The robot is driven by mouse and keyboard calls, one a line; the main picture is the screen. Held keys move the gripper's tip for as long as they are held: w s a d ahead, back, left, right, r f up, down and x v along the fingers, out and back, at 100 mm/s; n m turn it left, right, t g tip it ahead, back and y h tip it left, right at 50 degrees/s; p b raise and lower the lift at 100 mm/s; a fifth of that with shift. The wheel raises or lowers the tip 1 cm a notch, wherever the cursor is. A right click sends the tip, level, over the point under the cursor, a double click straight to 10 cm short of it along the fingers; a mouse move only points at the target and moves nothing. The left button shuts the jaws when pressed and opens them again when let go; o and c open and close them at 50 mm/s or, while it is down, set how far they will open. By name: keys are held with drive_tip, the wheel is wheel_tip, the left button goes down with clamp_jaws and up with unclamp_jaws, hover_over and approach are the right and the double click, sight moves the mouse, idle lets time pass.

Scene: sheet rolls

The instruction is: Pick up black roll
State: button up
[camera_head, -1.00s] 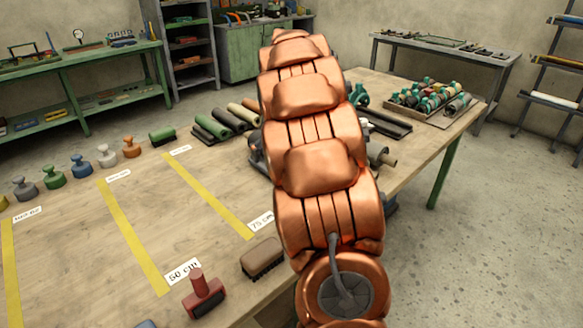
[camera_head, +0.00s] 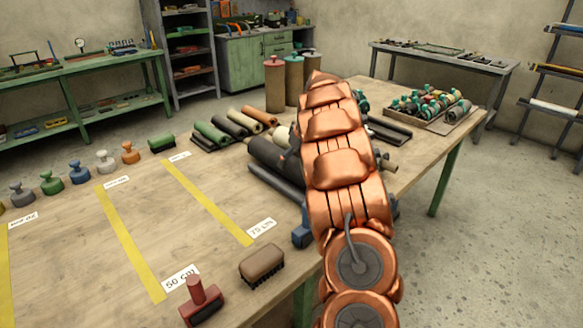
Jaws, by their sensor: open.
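A thick black roll (camera_head: 268,156) lies on the wooden table, left of my copper arm. Its right end runs behind the arm. A thinner dark roll or bar (camera_head: 277,185) lies just in front of it. My arm reaches away over the table, and its links cover the spot where its end is. My gripper is hidden behind the arm, so I cannot see its fingers or whether they touch the black roll.
Green, dark and tan rolls (camera_head: 233,123) lie behind the black roll. A tray (camera_head: 437,126) of mixed rolls is at the back right. A brush (camera_head: 262,263) and a red-handled tool (camera_head: 201,301) are near the front edge. The taped left area (camera_head: 130,245) is mostly clear.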

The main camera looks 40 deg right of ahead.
drive_tip(key=shift+p+x, duration=0.35)
drive_tip(key=shift+x, duration=1.55)
drive_tip(key=shift+a, duration=0.1)
drive_tip(key=c, duration=1.5)
